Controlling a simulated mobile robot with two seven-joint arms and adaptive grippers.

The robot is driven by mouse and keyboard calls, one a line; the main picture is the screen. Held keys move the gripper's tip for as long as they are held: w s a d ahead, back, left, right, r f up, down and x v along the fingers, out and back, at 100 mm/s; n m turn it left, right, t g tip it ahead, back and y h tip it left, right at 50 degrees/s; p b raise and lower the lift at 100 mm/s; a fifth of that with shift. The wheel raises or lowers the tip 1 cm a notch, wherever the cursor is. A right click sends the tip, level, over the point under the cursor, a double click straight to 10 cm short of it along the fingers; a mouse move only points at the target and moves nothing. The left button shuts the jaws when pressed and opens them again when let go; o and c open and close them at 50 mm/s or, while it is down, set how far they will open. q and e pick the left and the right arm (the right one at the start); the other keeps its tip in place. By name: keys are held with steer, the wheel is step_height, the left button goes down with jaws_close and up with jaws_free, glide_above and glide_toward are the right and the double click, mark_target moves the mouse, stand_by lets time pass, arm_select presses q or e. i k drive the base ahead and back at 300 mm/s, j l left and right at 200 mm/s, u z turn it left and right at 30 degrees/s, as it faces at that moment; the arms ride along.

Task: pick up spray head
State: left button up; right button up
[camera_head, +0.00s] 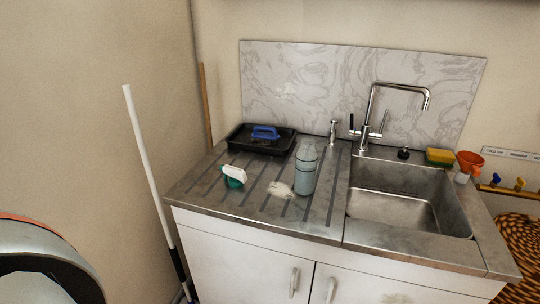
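A small white and green piece (233,176) lies on the left part of the ribbed draining board; it looks like the spray head, though its details are too small to be sure. A grey-blue bottle (305,178) with a paler, see-through-looking upper part stands upright to its right, apart from it. A flat whitish patch or scrap (280,189) lies between them. Neither of my grippers shows in the head view, and nothing is seen touching the white and green piece.
The metal draining board (207,190) joins a sink (395,210) with a tall tap (372,115). A black tray (243,138) with a blue-handled item (265,132) sits behind. A yellow sponge (440,156) and orange cup (469,160) are right. A white pole (147,165) leans left.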

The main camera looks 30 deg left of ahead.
mark_target(238, 177)
steer(key=u, duration=1.25)
